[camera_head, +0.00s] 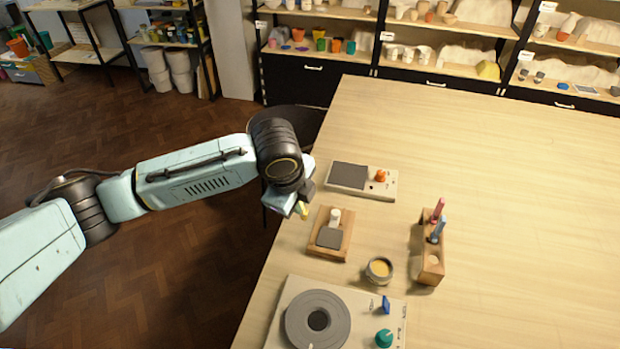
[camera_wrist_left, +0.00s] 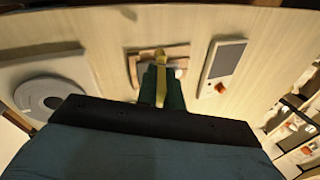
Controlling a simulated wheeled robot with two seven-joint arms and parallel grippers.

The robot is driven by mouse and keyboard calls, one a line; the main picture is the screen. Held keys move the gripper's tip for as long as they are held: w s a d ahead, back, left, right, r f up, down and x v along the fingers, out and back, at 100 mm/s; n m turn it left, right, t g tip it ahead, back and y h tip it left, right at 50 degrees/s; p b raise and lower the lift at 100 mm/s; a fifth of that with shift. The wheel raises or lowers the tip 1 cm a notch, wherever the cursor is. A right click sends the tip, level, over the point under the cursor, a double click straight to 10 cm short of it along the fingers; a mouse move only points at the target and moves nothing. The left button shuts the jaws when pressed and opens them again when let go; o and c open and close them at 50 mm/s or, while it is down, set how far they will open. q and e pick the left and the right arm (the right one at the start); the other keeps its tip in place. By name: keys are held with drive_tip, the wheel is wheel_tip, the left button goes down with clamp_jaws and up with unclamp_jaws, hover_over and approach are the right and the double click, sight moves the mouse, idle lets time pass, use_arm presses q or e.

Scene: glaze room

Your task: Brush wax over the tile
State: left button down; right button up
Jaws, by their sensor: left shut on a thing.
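My left gripper (camera_head: 300,207) is at the table's left edge, shut on a slim yellow-handled tool that looks like a brush (camera_head: 304,210). The yellow handle also shows between the dark green fingers in the left wrist view (camera_wrist_left: 160,84). Its bristle end cannot be made out. A dark grey square tile (camera_head: 329,237) lies on a wooden board (camera_head: 319,251), right of and below the gripper in the head view. The gripper appears to be above the table and apart from the tile. A small pot of yellow wax (camera_head: 379,269) stands right of the board. My right gripper is out of view.
A white knob-like piece (camera_head: 335,216) stands on the board behind the tile. A flat device with an orange knob (camera_head: 381,175) lies farther back. A wooden rack (camera_head: 431,269) holds pink and blue tools. A wheel unit (camera_head: 290,292) is in front. The table's right side is clear.

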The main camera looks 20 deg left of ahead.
use_arm(q)
drive_tip(key=w+f+m+h+p, duration=0.1)
drive_tip(key=m, duration=0.4)
drive_tip(key=d+m+g+h+p, duration=0.1)
drive_tip(key=m, duration=0.4)
drive_tip(key=w+d+f+m+p, duration=0.1)
drive_tip(key=m, duration=0.3)
drive_tip(key=shift+w+f+m+g+h, duration=0.3)
drive_tip(key=shift+m+h, duration=0.1)
drive_tip(key=shift+f, duration=0.1)
drive_tip(key=shift+f, duration=0.45)
drive_tip(key=shift+f, duration=0.15)
idle(0.5)
